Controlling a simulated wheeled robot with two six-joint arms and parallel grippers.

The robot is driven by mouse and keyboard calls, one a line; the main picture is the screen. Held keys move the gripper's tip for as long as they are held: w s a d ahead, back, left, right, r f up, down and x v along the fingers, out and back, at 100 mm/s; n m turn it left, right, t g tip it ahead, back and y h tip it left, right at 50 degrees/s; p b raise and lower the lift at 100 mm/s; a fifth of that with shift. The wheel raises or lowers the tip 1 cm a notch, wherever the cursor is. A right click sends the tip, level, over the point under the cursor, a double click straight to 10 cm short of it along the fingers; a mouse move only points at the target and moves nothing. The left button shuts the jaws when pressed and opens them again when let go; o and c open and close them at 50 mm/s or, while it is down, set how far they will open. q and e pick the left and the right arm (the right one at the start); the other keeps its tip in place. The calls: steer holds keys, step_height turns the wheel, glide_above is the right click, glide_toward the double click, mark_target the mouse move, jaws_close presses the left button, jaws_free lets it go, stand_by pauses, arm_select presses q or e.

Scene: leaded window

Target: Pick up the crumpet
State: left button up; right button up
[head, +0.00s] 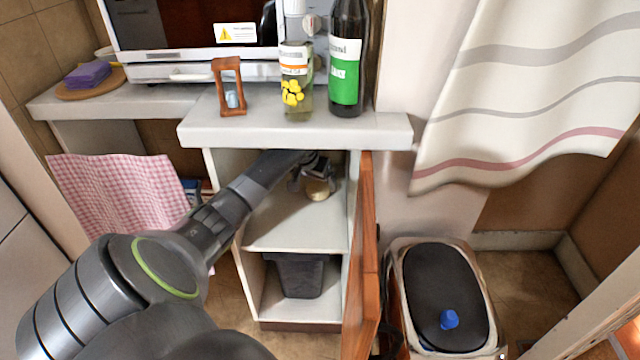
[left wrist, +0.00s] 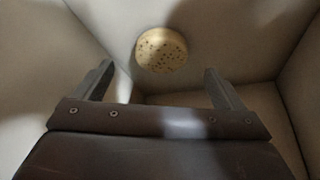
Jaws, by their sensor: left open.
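The crumpet (head: 317,190) is a round, pale golden piece on the upper shelf inside the open cabinet. In the left wrist view the crumpet (left wrist: 161,50) shows its pitted top, dotted with dark holes. It lies beyond my fingertips, roughly centred between them. My left gripper (head: 309,176) reaches into the cabinet and partly covers the crumpet in the head view. In the left wrist view my left gripper (left wrist: 158,80) is open, with nothing between its fingers. My right gripper is not in view.
The white cabinet shelf (head: 285,225) has walls close around my gripper. The wooden door (head: 363,260) stands open on the right. The counter (head: 290,130) above holds an hourglass (head: 229,88), a jar (head: 296,85) and a dark bottle (head: 347,60). A bin (head: 440,290) stands right.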

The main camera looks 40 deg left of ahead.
mark_target(318, 188)
arm_select(q)
steer(key=b+x, duration=0.2)
steer(key=x, duration=0.2)
steer(key=shift+w+a+f, duration=0.15)
steer(key=shift+w, duration=0.05)
steer(key=shift+w+f, duration=0.25)
steer(key=shift+f, duration=0.2)
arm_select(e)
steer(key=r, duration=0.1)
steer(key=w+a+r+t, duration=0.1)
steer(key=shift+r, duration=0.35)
arm_select(q)
steer(key=c, duration=1.1)
steer(key=shift+r, duration=0.1)
